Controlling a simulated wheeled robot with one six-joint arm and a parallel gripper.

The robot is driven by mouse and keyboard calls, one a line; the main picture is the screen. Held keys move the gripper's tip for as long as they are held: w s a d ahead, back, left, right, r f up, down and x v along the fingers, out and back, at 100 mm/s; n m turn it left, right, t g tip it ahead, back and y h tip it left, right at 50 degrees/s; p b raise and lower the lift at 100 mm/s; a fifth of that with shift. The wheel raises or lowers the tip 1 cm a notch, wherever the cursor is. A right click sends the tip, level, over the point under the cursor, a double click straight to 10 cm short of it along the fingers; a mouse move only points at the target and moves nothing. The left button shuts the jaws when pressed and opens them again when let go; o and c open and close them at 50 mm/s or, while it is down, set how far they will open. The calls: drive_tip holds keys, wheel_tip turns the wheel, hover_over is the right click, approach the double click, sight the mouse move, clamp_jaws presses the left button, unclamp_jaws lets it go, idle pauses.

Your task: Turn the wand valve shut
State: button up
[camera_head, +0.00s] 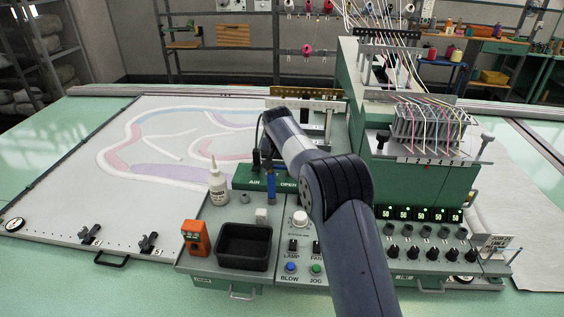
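My arm comes in from the lower right, bends over the panel and ends above and behind this block. Dark narrow parts (268,155) hang below the arm's end, right over the block. I cannot tell my gripper's fingers from the fittings there, nor whether they touch the blue piece.
A white nozzle bottle (218,187), an orange device (195,238) and an empty black tray (244,246) stand left of my arm. Knobs, buttons and the threaded green machine (418,180) lie to the right. The patterned cloth (120,190) spreads flat at the left.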

idle(0.3)
drive_tip(key=o, duration=1)
drive_tip(key=b+v, duration=0.2)
drive_tip(key=v, duration=0.8)
drive_tip(key=shift+s+r, duration=0.2)
drive_tip(key=shift+r, duration=0.15)
drive_tip(key=p+x, duration=0.2)
drive_tip(key=x, duration=0.8)
drive_tip(key=shift+w+f, duration=0.2)
drive_tip(key=shift+f, duration=0.25)
